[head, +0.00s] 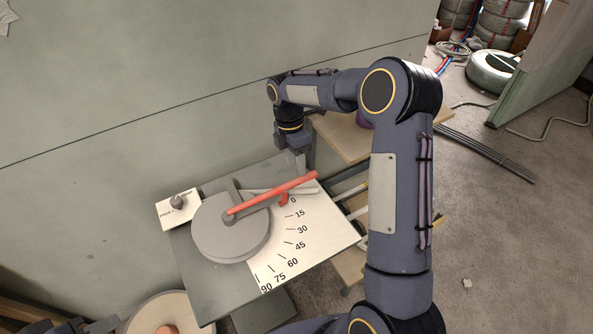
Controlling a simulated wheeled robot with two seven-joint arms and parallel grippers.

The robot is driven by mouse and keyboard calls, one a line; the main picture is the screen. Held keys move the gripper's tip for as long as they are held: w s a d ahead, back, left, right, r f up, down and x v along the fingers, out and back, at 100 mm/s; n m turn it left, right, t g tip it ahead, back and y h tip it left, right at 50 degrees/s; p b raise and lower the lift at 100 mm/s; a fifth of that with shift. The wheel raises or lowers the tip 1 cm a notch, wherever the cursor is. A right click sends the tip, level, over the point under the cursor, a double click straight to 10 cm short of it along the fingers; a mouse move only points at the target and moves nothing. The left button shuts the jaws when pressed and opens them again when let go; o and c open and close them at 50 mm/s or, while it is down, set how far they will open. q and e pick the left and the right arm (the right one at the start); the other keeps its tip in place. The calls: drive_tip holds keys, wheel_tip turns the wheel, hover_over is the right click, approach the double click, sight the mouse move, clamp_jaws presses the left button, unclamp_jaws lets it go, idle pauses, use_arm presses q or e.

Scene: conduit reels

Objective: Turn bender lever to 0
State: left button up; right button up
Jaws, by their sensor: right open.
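The bender lever (275,192) is a red bar. It runs from the hub of a grey round disc (228,240) up and right, its free end past the edge of the white scale plate. The scale (320,235) is marked 0 to 90, with 0 at the top. A small red pointer (284,200) below the lever lies close to the 0 mark. My right gripper (302,168) is open and empty, pointing down just behind the lever's outer part; I cannot tell whether it touches. My left gripper is not in view.
A small white panel with a grey knob (178,201) sits at the plate's left corner. A wall (130,110) stands close behind. My right arm covers part of the right side. Conduits (490,153) lie on the floor at right, with reels (492,70) beyond.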

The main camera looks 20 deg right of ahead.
drive_tip(key=r, duration=0.3)
drive_tip(key=shift+w, duration=0.3)
drive_tip(key=s+r+m+t+y, duration=0.2)
drive_tip(key=s+r+m+t, duration=0.1)
drive_tip(key=s+r+m, duration=0.75)
drive_tip(key=s+a+m+t+y, duration=0.1)
drive_tip(key=s+a+m+t, duration=0.1)
drive_tip(key=s+m, duration=0.3)
drive_tip(key=s+a+f+m+t+y, duration=0.1)
drive_tip(key=s+m, duration=0.4)
drive_tip(key=s, duration=0.9)
drive_tip(key=shift+a+f+t, duration=0.2)
drive_tip(key=shift+a+t, duration=0.7)
drive_tip(key=shift+a, duration=0.15)
